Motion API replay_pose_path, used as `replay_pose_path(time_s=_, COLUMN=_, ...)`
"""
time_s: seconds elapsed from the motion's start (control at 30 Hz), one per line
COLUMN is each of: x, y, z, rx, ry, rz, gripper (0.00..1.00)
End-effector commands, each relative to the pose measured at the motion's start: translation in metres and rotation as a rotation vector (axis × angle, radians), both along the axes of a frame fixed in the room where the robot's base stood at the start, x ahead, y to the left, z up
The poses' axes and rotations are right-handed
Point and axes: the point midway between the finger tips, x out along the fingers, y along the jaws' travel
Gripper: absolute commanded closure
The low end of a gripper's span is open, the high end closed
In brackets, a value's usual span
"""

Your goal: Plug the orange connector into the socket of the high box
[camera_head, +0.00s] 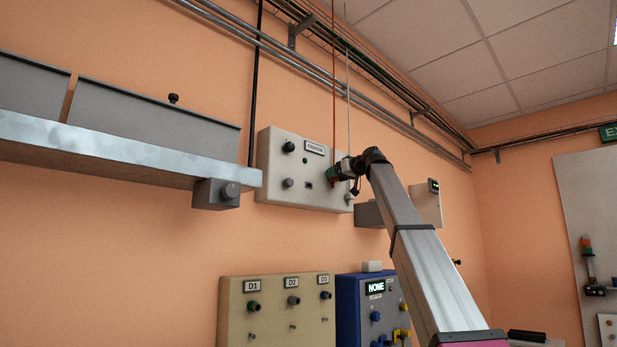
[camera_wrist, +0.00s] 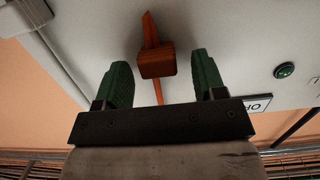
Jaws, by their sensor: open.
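The high box (camera_head: 268,165) is a pale grey box on the orange wall, left of my arm. A small dark square opening (camera_head: 309,185) shows low on its front; I cannot tell for sure that it is the socket. My gripper (camera_wrist: 161,64) has green fingers and is open. In the wrist view the orange connector (camera_wrist: 156,64) lies between the fingers, with a gap on each side. Its pointed end faces up in that picture, and its orange cable (camera_wrist: 158,92) runs down between the fingers. In the head view my gripper (camera_head: 335,174) is at the box's right part, and the connector is mostly hidden.
A metal shelf (camera_head: 120,147) juts from the wall at the left, with a small grey box (camera_head: 215,193) at its end. Below are a beige panel (camera_head: 275,315) with knobs and a blue box (camera_head: 347,318). A pale cord (camera_head: 348,110) hangs beside the orange cable.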

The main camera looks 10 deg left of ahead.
Motion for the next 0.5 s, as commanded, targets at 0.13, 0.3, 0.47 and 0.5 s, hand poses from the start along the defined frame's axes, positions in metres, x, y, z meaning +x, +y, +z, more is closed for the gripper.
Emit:
replay_pose_path(time_s=0.13, x=0.0000, y=-0.0002, z=-0.0001, rx=0.000, ry=0.000, rz=0.000, gripper=0.56)
replay_pose_path(time_s=0.3, x=-0.0001, y=-0.0002, z=-0.0002, rx=0.000, ry=0.000, rz=0.000, gripper=0.95)
replay_pose_path(time_s=0.47, x=-0.0008, y=-0.0011, z=-0.0003, rx=0.000, ry=0.000, rz=0.000, gripper=0.95)
replay_pose_path(time_s=0.5, x=-0.0013, y=-0.0020, z=-0.0003, rx=0.000, ry=0.000, rz=0.000, gripper=0.95)
